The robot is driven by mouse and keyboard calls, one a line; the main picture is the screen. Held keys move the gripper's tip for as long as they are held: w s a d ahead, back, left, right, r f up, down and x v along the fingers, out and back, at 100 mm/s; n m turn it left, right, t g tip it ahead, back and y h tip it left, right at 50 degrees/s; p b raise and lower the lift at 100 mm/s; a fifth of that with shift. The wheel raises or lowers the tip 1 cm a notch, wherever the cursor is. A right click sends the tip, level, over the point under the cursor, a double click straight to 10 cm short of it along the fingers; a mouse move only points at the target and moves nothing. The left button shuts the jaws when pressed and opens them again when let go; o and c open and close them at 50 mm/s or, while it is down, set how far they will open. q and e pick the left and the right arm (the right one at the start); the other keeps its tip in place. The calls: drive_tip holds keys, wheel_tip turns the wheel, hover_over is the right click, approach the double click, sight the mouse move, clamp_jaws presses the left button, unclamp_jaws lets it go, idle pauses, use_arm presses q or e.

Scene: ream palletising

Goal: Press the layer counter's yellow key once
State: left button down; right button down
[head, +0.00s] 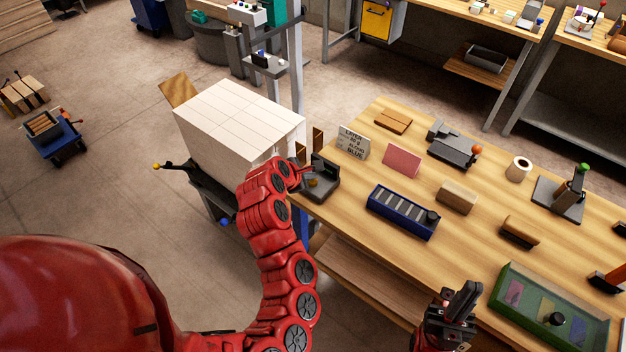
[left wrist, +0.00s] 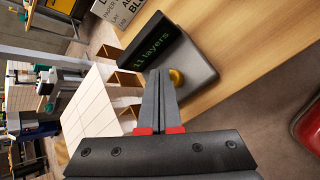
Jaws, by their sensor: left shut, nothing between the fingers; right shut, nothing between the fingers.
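The layer counter (head: 326,188) is a dark grey device at the near left corner of the wooden table. In the left wrist view its display (left wrist: 152,46) reads "11 layers" in green. Its round yellow key (left wrist: 178,77) shows just right of my left fingertips and is partly hidden by them. My left gripper (head: 305,172) is shut and empty, its fingertips over the counter beside the key; it also shows in the left wrist view (left wrist: 160,74). I cannot tell whether they touch the key. My right gripper (head: 468,292) is shut and empty near the table's front edge.
A stack of white reams (head: 225,125) stands left of the table. A sign reading "LAYER", "BLUE" (head: 352,143) stands behind the counter. A pink card (head: 402,160), a blue tray (head: 402,212) and a green tray (head: 545,315) are to the right on the table.

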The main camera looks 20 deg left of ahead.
sight(310, 182)
use_arm(q)
drive_tip(key=shift+f+b, duration=0.3)
drive_tip(key=shift+f, duration=0.25)
idle(0.4)
drive_tip(key=shift+r, duration=0.1)
drive_tip(key=shift+r+p, duration=0.65)
drive_tip(key=shift+r, duration=0.2)
drive_tip(key=shift+r, duration=0.1)
wheel_tip(310, 182, up, 5)
drive_tip(key=p, duration=0.3)
drive_tip(key=shift+w, duration=0.1)
idle(0.9)
